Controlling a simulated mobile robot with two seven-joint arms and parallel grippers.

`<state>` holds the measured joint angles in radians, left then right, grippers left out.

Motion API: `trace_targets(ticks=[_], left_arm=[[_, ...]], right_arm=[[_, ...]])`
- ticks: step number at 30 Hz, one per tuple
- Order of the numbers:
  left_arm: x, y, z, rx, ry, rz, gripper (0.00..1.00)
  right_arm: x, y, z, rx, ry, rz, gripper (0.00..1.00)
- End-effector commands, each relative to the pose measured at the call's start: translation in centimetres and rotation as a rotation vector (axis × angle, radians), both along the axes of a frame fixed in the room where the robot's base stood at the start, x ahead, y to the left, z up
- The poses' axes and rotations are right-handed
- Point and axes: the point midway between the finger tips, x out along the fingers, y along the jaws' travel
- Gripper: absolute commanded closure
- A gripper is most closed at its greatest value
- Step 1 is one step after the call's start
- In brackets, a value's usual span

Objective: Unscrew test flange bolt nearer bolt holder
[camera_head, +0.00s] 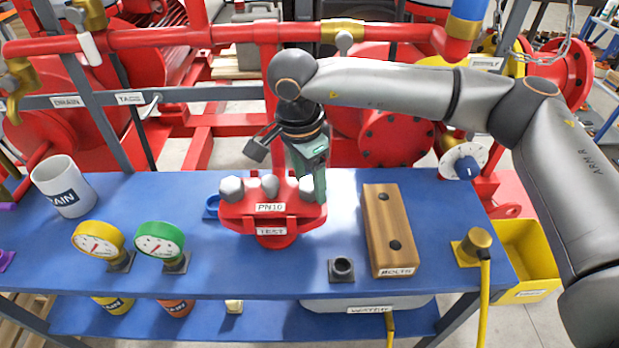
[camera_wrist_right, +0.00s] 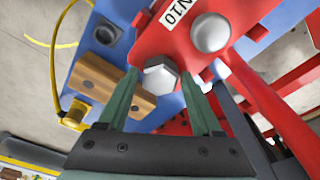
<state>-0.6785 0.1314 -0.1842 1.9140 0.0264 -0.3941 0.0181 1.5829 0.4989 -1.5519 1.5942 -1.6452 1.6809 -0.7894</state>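The red test flange (camera_head: 272,228), labelled PN10 and TEST, stands on the blue bench with several grey hex bolts in its top. The bolt at its right end (camera_head: 306,187) is the one nearer the wooden bolt holder (camera_head: 376,250). My right gripper (camera_head: 314,190) reaches down at that bolt. In the right wrist view, the green fingers (camera_wrist_right: 159,74) stand apart on either side of the hex bolt head (camera_wrist_right: 161,78), with a narrow gap at the left finger. The bolt sits in the flange. My left gripper is out of view.
The bolt holder shows two dark holes. A small dark socket (camera_head: 342,269) stands left of it. Yellow (camera_head: 97,240) and green (camera_head: 159,241) gauges and a white mug (camera_head: 63,187) stand at left. Red pipes (camera_head: 130,40) run behind the bench.

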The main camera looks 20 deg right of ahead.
Motion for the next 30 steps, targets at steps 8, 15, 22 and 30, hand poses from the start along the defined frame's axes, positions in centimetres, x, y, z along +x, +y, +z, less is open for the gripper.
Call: trace_targets(ticks=[8, 15, 22, 30], left_arm=[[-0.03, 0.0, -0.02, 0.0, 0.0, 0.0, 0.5], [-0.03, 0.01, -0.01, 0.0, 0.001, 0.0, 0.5], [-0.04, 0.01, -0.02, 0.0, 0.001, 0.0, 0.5], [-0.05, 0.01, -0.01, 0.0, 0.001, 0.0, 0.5]], right_arm=[[0.01, 0.02, 0.03, 0.0, 0.0, 0.0, 0.66], [0.0, 0.03, 0.04, 0.0, 0.0, 0.0, 0.93], [0.01, 0.03, 0.04, 0.0, -0.001, 0.0, 0.58], [0.01, 0.03, 0.05, 0.0, -0.001, 0.0, 0.88]])
